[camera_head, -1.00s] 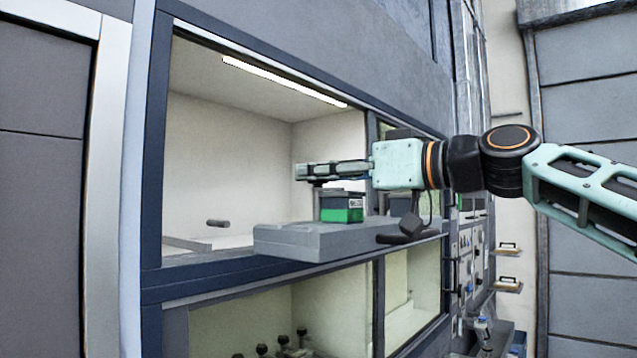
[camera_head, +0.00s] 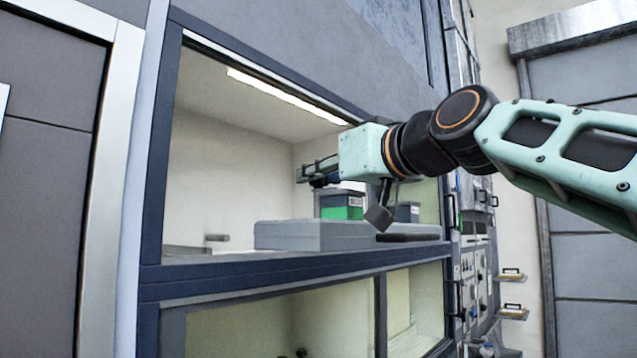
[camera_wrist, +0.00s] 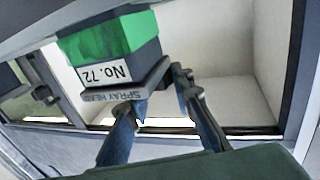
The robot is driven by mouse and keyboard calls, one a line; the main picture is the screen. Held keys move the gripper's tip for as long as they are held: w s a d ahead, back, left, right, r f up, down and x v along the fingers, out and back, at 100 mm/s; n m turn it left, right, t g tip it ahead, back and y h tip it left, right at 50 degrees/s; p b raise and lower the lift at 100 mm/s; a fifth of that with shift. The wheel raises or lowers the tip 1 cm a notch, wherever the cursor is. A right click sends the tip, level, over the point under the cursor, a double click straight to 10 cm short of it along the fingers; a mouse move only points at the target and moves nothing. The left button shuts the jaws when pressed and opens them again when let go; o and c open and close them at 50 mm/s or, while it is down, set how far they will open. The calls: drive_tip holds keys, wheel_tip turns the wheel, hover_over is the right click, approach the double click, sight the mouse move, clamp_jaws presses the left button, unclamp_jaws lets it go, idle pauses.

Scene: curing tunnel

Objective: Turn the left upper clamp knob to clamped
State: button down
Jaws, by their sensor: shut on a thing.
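My gripper (camera_head: 304,173) is inside the upper bay, close to the left upper part of a green-and-grey box (camera_head: 342,205). In the wrist view its two blue fingers (camera_wrist: 160,90) sit by the end of a grey "SPRAY HEAD" strip on the box, which also bears a "No. 72" label (camera_wrist: 103,73). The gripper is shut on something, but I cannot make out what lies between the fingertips. I cannot clearly identify the left upper clamp knob. A small grey peg (camera_head: 215,238) stands out on a low ledge at the bay's left.
The box stands on a thick grey slab (camera_head: 300,236) in the bay. The bay's dark blue frame (camera_head: 250,263) borders the opening below. A second grey box (camera_head: 408,211) is to the right. The bay's left half is mostly free above the ledge.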

drive_tip(key=shift+h, duration=0.3)
idle(0.4)
drive_tip(key=c, duration=1.7)
unclamp_jaws()
drive_tip(key=shift+o, duration=0.2)
drive_tip(key=v, duration=1.2)
drive_tip(key=shift+f, duration=0.2)
